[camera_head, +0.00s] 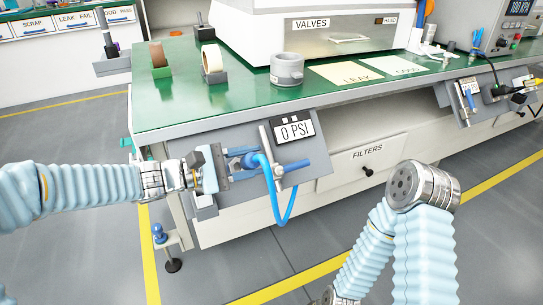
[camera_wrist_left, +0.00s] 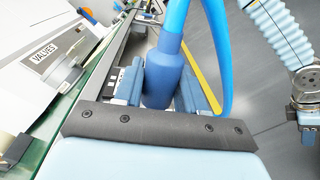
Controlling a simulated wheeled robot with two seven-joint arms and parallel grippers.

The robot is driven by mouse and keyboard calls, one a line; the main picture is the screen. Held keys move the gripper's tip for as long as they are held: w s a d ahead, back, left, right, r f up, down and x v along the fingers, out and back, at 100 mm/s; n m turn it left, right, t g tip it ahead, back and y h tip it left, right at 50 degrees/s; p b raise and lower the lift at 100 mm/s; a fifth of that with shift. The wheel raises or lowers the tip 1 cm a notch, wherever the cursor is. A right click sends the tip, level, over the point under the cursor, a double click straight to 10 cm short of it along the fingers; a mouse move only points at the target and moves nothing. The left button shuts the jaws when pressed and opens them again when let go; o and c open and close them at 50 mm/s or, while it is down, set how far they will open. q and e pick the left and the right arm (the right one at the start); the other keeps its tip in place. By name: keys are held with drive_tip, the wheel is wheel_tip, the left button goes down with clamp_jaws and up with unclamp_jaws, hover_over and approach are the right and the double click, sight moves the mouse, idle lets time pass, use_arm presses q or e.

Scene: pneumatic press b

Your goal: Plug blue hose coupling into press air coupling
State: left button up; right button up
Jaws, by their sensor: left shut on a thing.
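My left gripper (camera_head: 238,158) is at the front panel below the green bench's left part. It is shut on the blue hose coupling, which shows between its fingers in the left wrist view (camera_wrist_left: 162,75).
The green bench (camera_head: 185,105) holds tape rolls, a grey cylinder (camera_head: 287,69), "LEAK" and "GOOD" cards, and a white "VALVES" box (camera_head: 330,32). A "FILTERS" drawer (camera_head: 366,158) is right of the panel. Another fitted panel (camera_head: 468,93) is farther right. Floor in front is clear.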

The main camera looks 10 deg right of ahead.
sight(243, 164)
idle(0.3)
use_arm(q)
drive_tip(key=shift+w+f+b, duration=0.1)
drive_tip(key=shift+f+b, duration=0.05)
drive_tip(key=shift+b, duration=0.3)
drive_tip(key=shift+w+a+f+b, duration=0.25)
drive_tip(key=shift+w+f+b, duration=0.05)
drive_tip(key=shift+w+f, duration=0.35)
drive_tip(key=shift+w+a+f+b, duration=0.2)
drive_tip(key=shift+w+f+b, duration=0.1)
drive_tip(key=shift+w+f, duration=0.3)
drive_tip(key=shift+w+a+f+b, duration=0.3)
drive_tip(key=shift+w+f, duration=0.25)
drive_tip(key=shift+w, duration=0.15)
drive_tip(key=shift+b, duration=0.55)
drive_tip(key=shift+w+a+f+b, duration=0.15)
drive_tip(key=shift+w+f+b, duration=0.2)
drive_tip(key=shift+w+f, duration=0.3)
idle(0.4)
drive_tip(key=shift+s+r, duration=0.1)
drive_tip(key=shift+s+r, duration=0.3)
drive_tip(key=shift+r, duration=0.05)
